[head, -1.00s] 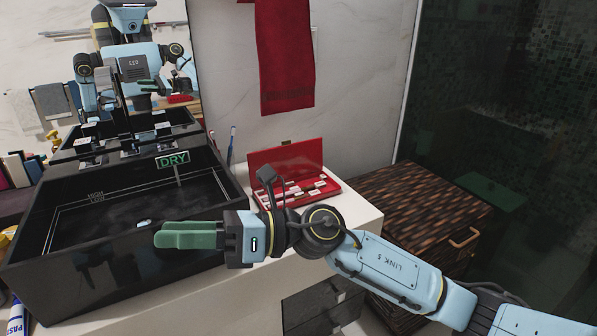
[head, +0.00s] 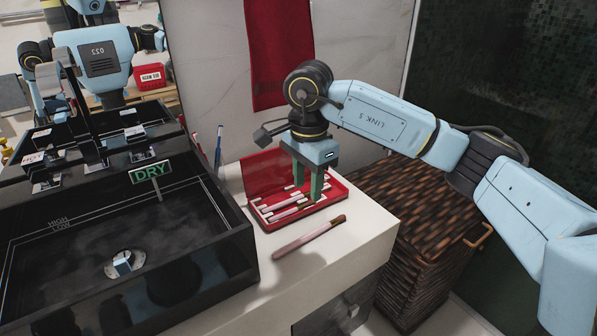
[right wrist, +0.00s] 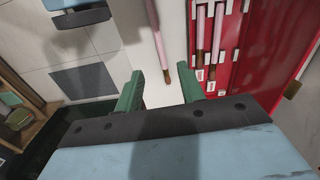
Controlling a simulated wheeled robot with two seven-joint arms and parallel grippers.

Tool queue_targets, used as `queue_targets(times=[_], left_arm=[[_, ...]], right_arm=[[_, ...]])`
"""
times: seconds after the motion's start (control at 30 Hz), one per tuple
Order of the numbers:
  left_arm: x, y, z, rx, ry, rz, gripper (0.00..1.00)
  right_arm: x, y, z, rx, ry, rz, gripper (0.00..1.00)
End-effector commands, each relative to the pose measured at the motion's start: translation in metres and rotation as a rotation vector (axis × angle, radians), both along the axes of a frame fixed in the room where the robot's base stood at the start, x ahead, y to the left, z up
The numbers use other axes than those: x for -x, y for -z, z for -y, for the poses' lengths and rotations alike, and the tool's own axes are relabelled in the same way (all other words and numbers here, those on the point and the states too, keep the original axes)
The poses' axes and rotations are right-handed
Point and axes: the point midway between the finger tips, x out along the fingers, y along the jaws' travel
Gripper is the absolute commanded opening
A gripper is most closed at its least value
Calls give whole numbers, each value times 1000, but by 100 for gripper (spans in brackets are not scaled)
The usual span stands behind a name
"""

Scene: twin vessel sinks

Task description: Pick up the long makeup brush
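A long makeup brush (head: 309,238) with a pink handle and dark brown tip lies on the white counter, just in front of an open red case (head: 335,199). My right gripper (head: 309,196) points down over the case, its green fingers apart with nothing between them. In the right wrist view the brush (right wrist: 157,40) lies beyond the fingers, its dark tip showing in the gap of the right gripper (right wrist: 160,84). The red case (right wrist: 268,55) there holds shorter pink-handled brushes (right wrist: 217,40). My left gripper is not in view.
A black sink (head: 215,245) with a DRY sign (head: 150,173) stands left of the brush. Toothbrushes (head: 218,145) stand behind the sink. A red towel (head: 279,55) hangs on the wall. A wicker hamper (head: 420,235) stands right of the counter. The counter's front is clear.

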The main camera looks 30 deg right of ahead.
Motion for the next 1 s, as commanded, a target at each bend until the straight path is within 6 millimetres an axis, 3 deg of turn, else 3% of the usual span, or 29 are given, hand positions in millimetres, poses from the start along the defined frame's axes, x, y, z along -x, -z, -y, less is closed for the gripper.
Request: queue_targets(times=[0.37,0.8,1.0], left_arm=[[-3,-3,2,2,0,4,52],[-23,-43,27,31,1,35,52],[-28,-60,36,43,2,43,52]], right_arm=[[0,12,-1,-4,0,-2,39],[1,94,-1,-3,0,-4,39],[1,122,-1,-4,1,-2,39]])
